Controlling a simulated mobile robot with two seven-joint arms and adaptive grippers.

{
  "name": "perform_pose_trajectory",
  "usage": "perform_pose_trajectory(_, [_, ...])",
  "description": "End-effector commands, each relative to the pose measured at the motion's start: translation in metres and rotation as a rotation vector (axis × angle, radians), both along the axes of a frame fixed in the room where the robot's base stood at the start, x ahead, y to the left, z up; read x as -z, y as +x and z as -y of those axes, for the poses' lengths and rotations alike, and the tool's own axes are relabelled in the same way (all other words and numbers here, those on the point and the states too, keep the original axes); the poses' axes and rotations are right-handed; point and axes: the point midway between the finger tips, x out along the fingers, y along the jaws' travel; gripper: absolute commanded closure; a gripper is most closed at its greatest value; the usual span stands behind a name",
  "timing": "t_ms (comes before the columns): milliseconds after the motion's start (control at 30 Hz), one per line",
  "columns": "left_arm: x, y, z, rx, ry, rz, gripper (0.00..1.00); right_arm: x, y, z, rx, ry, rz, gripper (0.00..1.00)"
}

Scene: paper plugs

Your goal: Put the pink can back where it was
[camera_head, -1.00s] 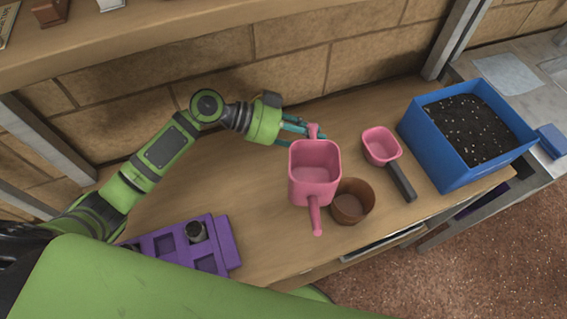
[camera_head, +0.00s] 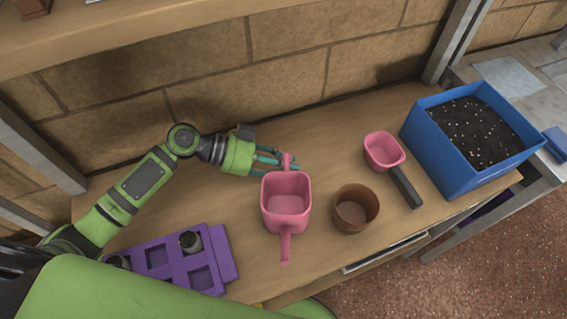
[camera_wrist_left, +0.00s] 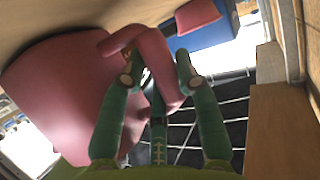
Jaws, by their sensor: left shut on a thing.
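The pink can (camera_head: 286,203) is upright at the middle of the wooden bench, with its spout toward the front edge and its handle toward the wall. My left gripper (camera_head: 284,164) is shut on the handle at the back of the can. In the left wrist view the can (camera_wrist_left: 70,85) fills the left side, and the green fingers of my gripper (camera_wrist_left: 158,85) are around its pink handle. I cannot tell whether the can's base touches the bench. My right gripper is not in view.
A brown pot (camera_head: 354,209) stands just right of the can. A pink scoop (camera_head: 384,151) with a dark handle lies beyond it, beside a blue box of soil (camera_head: 437,150). A purple tray (camera_head: 222,252) with dark plugs is at front left. A brick wall (camera_head: 290,50) closes the back.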

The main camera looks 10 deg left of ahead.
Motion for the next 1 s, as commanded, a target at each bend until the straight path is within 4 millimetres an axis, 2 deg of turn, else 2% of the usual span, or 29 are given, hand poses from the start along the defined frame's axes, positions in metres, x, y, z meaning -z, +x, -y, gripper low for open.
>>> perform_pose_trajectory(67, [0.003,0.0,0.0,0.0,-0.001,0.0,1.0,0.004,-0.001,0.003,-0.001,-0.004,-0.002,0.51])
perform_pose_trajectory(100, [0.003,0.0,0.0,0.0,0.0,0.001,0.64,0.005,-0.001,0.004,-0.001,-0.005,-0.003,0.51])
perform_pose_trajectory(133, [0.002,0.0,0.0,0.0,0.0,0.001,0.52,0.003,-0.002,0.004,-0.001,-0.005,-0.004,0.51])
perform_pose_trajectory(167, [0.002,0.0,0.0,0.0,0.001,0.001,0.45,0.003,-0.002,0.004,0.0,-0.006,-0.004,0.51])
perform_pose_trajectory(600, [-0.003,0.0,-0.002,-0.001,0.001,0.0,0.45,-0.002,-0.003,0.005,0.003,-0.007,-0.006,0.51])
perform_pose_trajectory(767, [-0.008,-0.005,-0.028,-0.002,0.006,0.002,0.45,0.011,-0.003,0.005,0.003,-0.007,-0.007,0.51])
perform_pose_trajectory(1000, [-0.028,-0.015,-0.075,-0.002,0.005,0.0,0.45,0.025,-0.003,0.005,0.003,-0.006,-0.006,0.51])
